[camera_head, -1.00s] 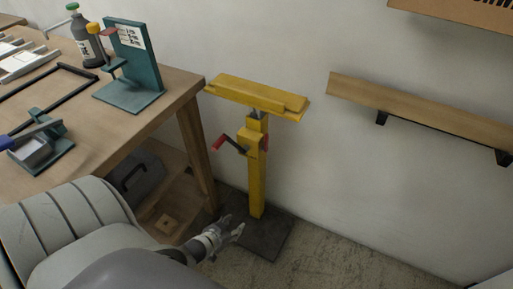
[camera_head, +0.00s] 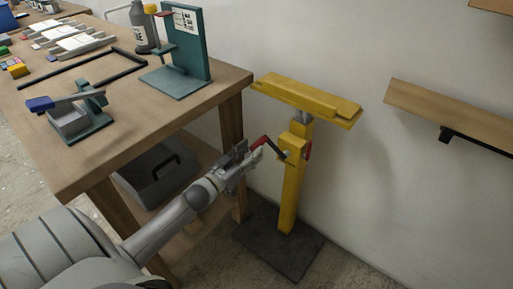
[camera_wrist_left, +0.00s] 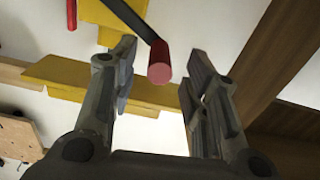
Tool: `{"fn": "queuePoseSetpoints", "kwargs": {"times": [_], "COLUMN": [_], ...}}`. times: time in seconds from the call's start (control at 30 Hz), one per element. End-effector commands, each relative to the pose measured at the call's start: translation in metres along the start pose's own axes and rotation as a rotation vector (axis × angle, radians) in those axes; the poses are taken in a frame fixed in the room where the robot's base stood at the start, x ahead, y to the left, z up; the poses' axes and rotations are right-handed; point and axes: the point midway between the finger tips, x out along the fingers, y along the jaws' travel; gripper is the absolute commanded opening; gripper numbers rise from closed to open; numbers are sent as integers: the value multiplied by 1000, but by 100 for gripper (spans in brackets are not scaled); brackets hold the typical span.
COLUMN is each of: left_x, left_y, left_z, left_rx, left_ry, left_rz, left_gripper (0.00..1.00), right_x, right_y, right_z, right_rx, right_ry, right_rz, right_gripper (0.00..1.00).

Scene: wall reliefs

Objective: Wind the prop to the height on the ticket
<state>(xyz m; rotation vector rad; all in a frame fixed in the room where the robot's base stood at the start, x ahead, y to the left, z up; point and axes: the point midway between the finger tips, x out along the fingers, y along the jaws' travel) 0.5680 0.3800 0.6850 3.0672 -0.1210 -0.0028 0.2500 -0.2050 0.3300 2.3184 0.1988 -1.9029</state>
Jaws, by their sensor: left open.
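The prop is a yellow stand (camera_head: 291,185) with a wide yellow top bar (camera_head: 306,98), upright on a dark base plate (camera_head: 279,247). A crank with a black arm and a red handle (camera_head: 260,143) sticks out to its left. My left gripper (camera_head: 250,156) is open at the red handle. In the left wrist view the handle's round red end (camera_wrist_left: 160,72) sits between the two open fingers (camera_wrist_left: 158,85), with gaps on both sides. A small white card with dark marks (camera_head: 184,20) is on a teal stand; its text is too small to read. My right gripper is not in view.
A wooden workbench (camera_head: 110,165) stands left of the prop, with a teal stand (camera_head: 195,55), a grey bottle (camera_head: 143,30) and a teal lever device (camera_head: 85,120) on it. A dark toolbox (camera_head: 158,175) is on its lower shelf. A wooden wall rail (camera_head: 455,115) is at right.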

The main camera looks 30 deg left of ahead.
Motion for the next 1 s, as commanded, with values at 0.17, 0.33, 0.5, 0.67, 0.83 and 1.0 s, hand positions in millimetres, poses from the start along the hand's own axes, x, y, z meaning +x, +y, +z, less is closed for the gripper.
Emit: {"fn": "queuePoseSetpoints", "kwargs": {"times": [0.17,0.33,0.5,0.67,0.83,1.0], "left_x": [25,36,38,38,38,37], "left_y": [0,0,0,0,0,0], "left_z": [1,0,0,0,0,0], "left_rx": [2,1,1,2,1,1], "left_ry": [0,-1,-2,-2,-2,-2], "left_rz": [-1,-1,0,0,-1,-1], "left_gripper": [42,42,42,42,21,0], "right_x": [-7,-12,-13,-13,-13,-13], "right_y": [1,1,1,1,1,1], "right_z": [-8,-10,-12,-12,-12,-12], "right_rx": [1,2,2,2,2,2], "right_ry": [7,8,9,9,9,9], "right_rz": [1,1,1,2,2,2], "right_gripper": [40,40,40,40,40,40]}}
